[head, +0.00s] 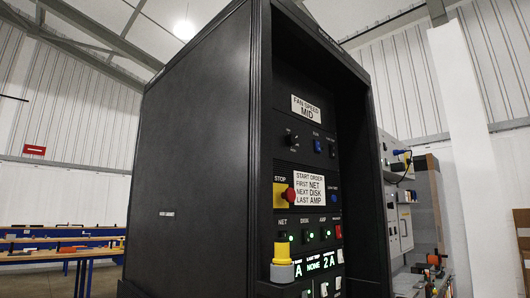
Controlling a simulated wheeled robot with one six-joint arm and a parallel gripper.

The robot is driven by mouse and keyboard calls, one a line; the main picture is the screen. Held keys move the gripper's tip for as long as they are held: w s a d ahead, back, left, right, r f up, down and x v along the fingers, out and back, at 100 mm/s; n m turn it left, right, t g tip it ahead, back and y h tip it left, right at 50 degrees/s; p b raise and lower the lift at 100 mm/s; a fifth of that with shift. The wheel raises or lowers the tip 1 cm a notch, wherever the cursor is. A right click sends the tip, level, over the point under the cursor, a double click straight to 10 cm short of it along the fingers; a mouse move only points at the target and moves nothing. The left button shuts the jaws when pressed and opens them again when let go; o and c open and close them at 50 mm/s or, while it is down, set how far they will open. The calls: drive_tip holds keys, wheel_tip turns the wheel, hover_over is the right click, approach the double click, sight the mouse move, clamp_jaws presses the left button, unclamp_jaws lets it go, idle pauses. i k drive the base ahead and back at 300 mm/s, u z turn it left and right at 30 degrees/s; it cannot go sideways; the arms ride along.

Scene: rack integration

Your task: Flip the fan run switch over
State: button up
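The black rack cabinet (200,150) stands in the middle, seen at an angle from its left side. Its upper front panel carries a white "FAN SPEED MID" label (307,107). Below that are a dark rotary knob (291,138), a small blue switch (317,146) and a dark switch (332,150). The small lettering over the blue switch seems to read "RUN"; I cannot tell which way its lever points. My gripper is not in view.
A red stop button (290,193) on yellow, a start-order label (309,188), green-lit controls and a display (318,263) sit lower down. A yellow and grey cylindrical part (282,264) sticks out at lower front. A workbench (60,250) stands far left.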

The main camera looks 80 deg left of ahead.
sight(317, 148)
drive_tip(key=u, duration=0.85)
drive_tip(key=i, duration=2.95)
drive_tip(key=u, duration=2.55)
